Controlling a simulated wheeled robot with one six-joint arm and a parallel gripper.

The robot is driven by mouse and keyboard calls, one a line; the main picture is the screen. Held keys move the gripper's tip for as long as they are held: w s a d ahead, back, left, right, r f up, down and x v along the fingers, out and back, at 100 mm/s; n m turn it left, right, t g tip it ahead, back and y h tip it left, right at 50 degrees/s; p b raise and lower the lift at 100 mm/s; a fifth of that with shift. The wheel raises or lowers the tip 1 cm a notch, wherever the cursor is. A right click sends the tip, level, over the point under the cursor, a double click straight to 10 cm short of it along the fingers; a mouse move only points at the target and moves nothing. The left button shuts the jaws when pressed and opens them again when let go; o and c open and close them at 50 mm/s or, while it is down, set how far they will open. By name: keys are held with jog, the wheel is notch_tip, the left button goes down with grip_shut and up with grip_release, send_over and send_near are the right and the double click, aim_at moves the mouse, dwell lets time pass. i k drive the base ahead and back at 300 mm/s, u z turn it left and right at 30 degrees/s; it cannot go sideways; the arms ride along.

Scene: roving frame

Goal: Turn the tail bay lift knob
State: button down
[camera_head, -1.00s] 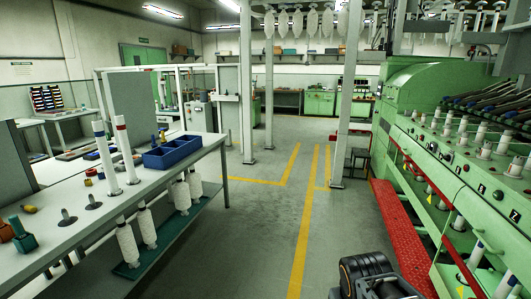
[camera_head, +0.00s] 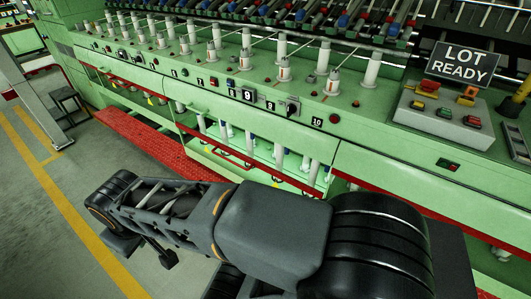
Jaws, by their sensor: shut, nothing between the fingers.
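The green spinning machine (camera_head: 400,165) runs across the view, with a sloping front panel of small controls and numbered plates. A dark knob on a pale plate (camera_head: 292,106) sits on this panel, between the plates marked 9 and 10. A red round button (camera_head: 335,118) is to its right. I cannot read which control is the tail bay lift knob. My arm stretches across the foreground, below and in front of the panel, apart from it. I cannot make out my gripper's fingers.
A grey control box (camera_head: 440,112) with red and yellow buttons stands at the right, under a LOT READY sign (camera_head: 463,62). White bobbins stand along the ledge. A red mesh step (camera_head: 165,148) lies along the machine's foot. The floor (camera_head: 40,240) at the left is clear.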

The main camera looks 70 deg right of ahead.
aim_at(291, 108)
jog(key=u, duration=0.05)
jog(key=k, duration=0.7)
jog(key=z, duration=0.95)
jog(key=i, duration=0.45)
jog(key=u, duration=0.05)
